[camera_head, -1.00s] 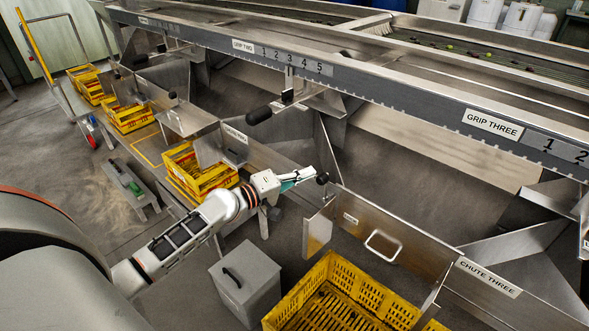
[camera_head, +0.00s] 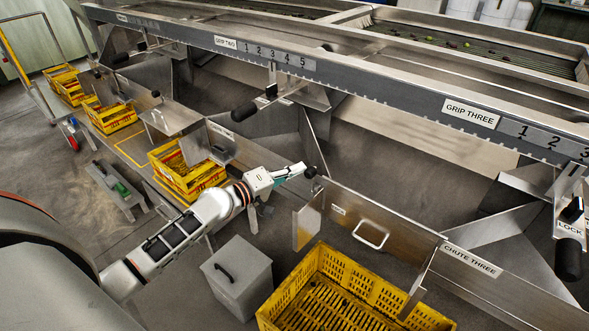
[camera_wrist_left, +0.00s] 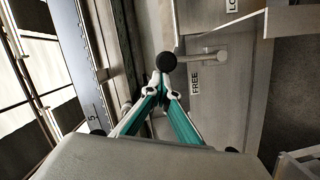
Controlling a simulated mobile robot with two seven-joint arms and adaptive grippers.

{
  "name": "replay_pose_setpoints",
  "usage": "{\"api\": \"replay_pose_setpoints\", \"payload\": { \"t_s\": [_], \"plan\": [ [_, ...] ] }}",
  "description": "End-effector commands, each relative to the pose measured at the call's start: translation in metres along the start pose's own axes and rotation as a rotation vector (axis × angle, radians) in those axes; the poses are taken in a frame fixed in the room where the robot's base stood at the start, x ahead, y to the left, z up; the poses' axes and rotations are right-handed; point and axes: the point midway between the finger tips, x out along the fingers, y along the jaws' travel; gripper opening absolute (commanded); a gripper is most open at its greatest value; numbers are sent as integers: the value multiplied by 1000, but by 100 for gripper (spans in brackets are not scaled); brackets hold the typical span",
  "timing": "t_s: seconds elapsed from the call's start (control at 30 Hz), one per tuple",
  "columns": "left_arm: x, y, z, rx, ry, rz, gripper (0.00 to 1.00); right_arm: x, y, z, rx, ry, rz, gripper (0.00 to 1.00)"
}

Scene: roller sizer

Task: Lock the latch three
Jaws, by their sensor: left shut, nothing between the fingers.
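A latch with a black ball knob (camera_wrist_left: 167,61) on a short metal bar (camera_wrist_left: 207,57) shows in the wrist view. The bar lies beside the FREE label (camera_wrist_left: 195,80); a second label, partly cut off, reads LO (camera_wrist_left: 232,5). In the head view the knob (camera_head: 311,172) is at the left end of the chute three panel (camera_head: 400,232). My left gripper (camera_wrist_left: 163,84) is shut and empty, its fingertips right by the knob; I cannot tell whether they touch it. It also shows in the head view (camera_head: 302,169). My right gripper is not in view.
A yellow crate (camera_head: 283,298) stands below the chute three panel, which has a metal handle (camera_head: 371,235). A grey box (camera_head: 237,279) is on the floor under my left arm. A black-handled lever (camera_head: 568,259) with a LOCK label is at the far right.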

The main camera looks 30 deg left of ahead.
Motion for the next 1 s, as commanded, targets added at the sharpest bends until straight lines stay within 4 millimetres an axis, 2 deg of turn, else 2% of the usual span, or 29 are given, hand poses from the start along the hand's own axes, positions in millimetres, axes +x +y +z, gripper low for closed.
{"api": "replay_pose_setpoints", "payload": {
  "t_s": [0.37,0.5,0.67,0.83,1.0],
  "plan": [
    [5,21,17,190,-2,-39,0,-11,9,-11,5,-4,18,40],
    [9,28,31,316,0,-69,0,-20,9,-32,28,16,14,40],
    [13,29,49,460,-1,-110,0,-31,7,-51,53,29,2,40],
    [18,27,68,615,-2,-151,0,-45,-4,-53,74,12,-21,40],
    [22,20,88,770,-5,-193,0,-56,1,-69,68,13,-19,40]
  ]
}}
